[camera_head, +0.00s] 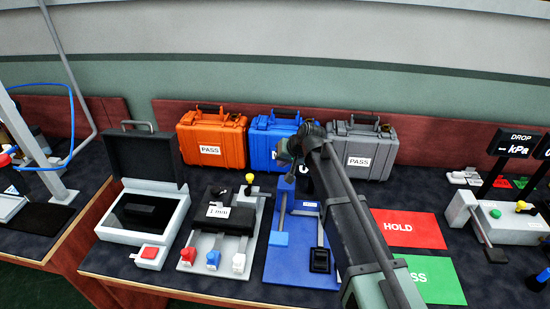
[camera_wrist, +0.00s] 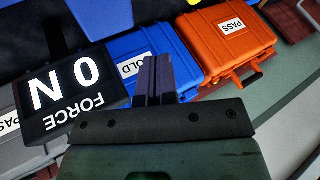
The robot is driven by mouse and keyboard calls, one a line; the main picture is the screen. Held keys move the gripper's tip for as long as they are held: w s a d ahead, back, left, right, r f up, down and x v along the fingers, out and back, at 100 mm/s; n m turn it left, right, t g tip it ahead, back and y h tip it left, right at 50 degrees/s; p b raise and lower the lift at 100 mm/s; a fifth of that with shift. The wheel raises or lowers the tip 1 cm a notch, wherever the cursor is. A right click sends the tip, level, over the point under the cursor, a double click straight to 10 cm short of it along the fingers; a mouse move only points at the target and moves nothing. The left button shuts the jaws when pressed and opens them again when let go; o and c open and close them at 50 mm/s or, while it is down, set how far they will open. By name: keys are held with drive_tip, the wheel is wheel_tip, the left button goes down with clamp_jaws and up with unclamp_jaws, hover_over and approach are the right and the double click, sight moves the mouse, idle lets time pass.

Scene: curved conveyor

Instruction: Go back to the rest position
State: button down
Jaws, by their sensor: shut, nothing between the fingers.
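My gripper (camera_wrist: 155,75) shows in the wrist view with its two fingers together and nothing between them. It points toward the blue case (camera_wrist: 150,57), whose label is partly hidden and reads "OLD". In the head view my arm reaches up from the lower right, and its end is in front of the blue case (camera_head: 265,138), above the blue fixture plate (camera_head: 283,258). The fingertips are hard to make out there. I cannot tell the gap between the fingers and the case.
An orange case (camera_head: 212,142) and a grey case (camera_head: 378,160) flank the blue one. A force display (camera_wrist: 72,103) reading 0 is close beside my gripper in the wrist view. A red HOLD mat (camera_head: 408,229) and green PASS mat (camera_head: 433,281) lie bare at right.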

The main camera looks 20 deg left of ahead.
drive_tip(key=shift+d, duration=0.1)
drive_tip(key=s+d+f+m+g+h, duration=0.1)
drive_tip(key=s+d+h, duration=0.1)
drive_tip(key=s+d, duration=0.6)
drive_tip(key=s+d+f+m+g+h, duration=0.1)
drive_tip(key=s+d, duration=0.7)
drive_tip(key=d, duration=0.9)
drive_tip(key=s+d+f+m+h, duration=0.1)
drive_tip(key=s+d+m+h, duration=0.1)
drive_tip(key=s+d, duration=0.6)
drive_tip(key=d+h, duration=0.1)
drive_tip(key=d, duration=0.3)
drive_tip(key=shift+d+g, duration=0.15)
drive_tip(key=shift+g, duration=0.25)
